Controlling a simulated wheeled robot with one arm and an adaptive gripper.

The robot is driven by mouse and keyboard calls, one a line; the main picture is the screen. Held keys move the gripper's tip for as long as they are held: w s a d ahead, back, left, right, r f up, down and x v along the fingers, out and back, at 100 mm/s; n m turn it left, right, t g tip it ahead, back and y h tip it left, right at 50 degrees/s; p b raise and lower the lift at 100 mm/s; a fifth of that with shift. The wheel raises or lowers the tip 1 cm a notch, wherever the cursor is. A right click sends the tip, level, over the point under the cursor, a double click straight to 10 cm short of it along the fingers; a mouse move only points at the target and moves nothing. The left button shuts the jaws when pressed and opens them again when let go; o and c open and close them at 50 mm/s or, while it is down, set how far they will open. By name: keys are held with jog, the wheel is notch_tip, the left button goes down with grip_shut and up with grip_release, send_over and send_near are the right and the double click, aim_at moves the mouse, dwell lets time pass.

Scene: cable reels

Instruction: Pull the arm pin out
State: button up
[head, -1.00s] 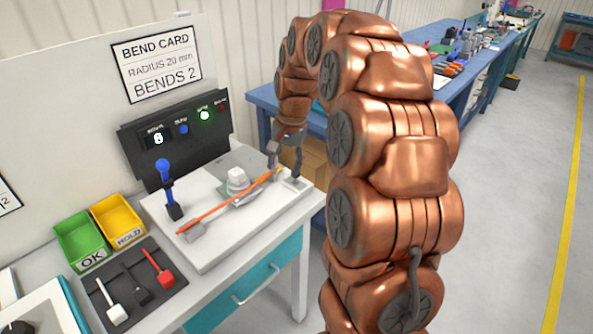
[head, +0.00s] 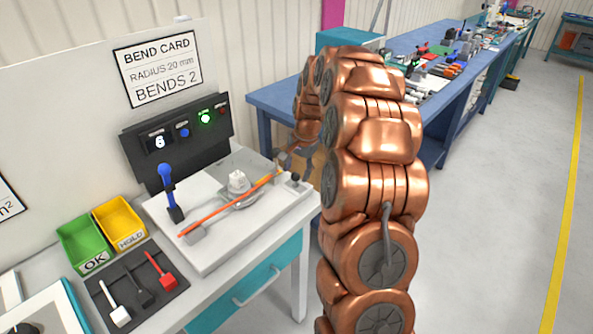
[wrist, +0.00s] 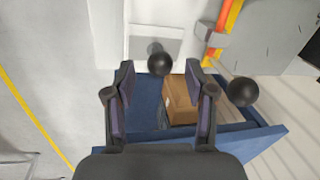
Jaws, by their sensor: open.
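A small black ball knob (head: 295,176) stands at the right end of the white bender plate (head: 215,250). In the wrist view, one black ball knob (wrist: 160,62) appears over a grey square, between and just beyond my fingertips. A second, larger-looking black ball (wrist: 242,91) is right of my right finger. I cannot tell for sure which ball tops the arm pin; the shafts are hidden. My gripper (wrist: 162,78) is open with nothing between its fingers. In the head view it (head: 292,153) is small, partly hidden by my arm, near the plate's right end.
An orange cable (head: 225,204) runs across the plate past a pale round former (head: 238,184). A blue lever (head: 168,185) stands at the plate's left. Green (head: 80,242) and yellow (head: 120,222) bins are further left. A blue bench (head: 270,103) and a cardboard box (wrist: 180,100) are behind.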

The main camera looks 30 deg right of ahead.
jog(key=shift+w+f, duration=0.15)
jog(key=shift+f, duration=0.75)
grip_shut()
